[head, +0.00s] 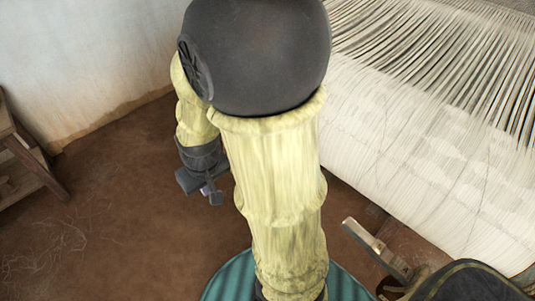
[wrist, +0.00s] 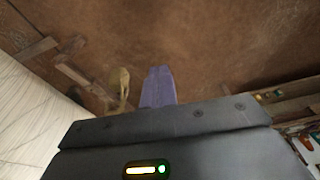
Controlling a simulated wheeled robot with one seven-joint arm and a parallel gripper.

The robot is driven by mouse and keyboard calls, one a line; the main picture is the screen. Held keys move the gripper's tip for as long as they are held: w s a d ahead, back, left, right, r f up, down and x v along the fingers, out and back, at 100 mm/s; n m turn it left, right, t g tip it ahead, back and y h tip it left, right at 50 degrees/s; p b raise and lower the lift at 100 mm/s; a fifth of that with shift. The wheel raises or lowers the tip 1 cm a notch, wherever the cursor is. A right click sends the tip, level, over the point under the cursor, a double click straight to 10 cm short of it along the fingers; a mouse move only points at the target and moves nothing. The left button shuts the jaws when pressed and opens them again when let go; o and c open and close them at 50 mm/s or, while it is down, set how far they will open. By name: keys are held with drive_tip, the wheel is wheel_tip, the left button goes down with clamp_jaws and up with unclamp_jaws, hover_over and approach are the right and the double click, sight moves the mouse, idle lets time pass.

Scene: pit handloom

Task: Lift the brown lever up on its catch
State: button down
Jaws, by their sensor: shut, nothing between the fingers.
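My gripper (head: 212,192) hangs above the brown floor, left of my arm's column in the head view. In the wrist view its purple-grey fingers (wrist: 158,87) are together with nothing between them. I cannot pick out the brown lever or its catch with certainty. A brown wooden bar (head: 364,236) at the lower right of the head view may be part of it. In the wrist view, wooden bars (wrist: 82,80) lie at the upper left, apart from the fingers. A tan, loop-like piece (wrist: 120,88) shows just left of the fingers; I cannot tell whether it is nearer or farther.
White warp threads (head: 430,130) spread across the right of the head view. A wooden stand (head: 28,155) is at the left edge, by a pale wall (head: 90,60). The brown floor (head: 110,220) around my gripper is largely clear. In the wrist view, a shelf-like edge (wrist: 295,92) shows at right.

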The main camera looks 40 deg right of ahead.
drive_tip(key=w+d+g+h+p, duration=0.1)
drive_tip(key=w+d+p, duration=0.3)
drive_tip(key=d+p, duration=0.3)
drive_tip(key=w+d+n+g+h+p, duration=0.1)
drive_tip(key=w+d+g+p, duration=0.1)
drive_tip(key=d+p, duration=0.6)
drive_tip(key=w+d, duration=0.1)
drive_tip(key=d, duration=0.6)
drive_tip(key=shift+w+r+g, duration=0.2)
drive_tip(key=shift+w+g, duration=0.1)
drive_tip(key=shift+w, duration=0.05)
drive_tip(key=p+x, duration=0.1)
drive_tip(key=x, duration=1.3)
drive_tip(key=shift+d+r+p, duration=0.1)
drive_tip(key=shift+d+p, duration=0.05)
drive_tip(key=shift+p, duration=0.2)
drive_tip(key=shift+s+f, duration=0.1)
drive_tip(key=shift+f, duration=0.1)
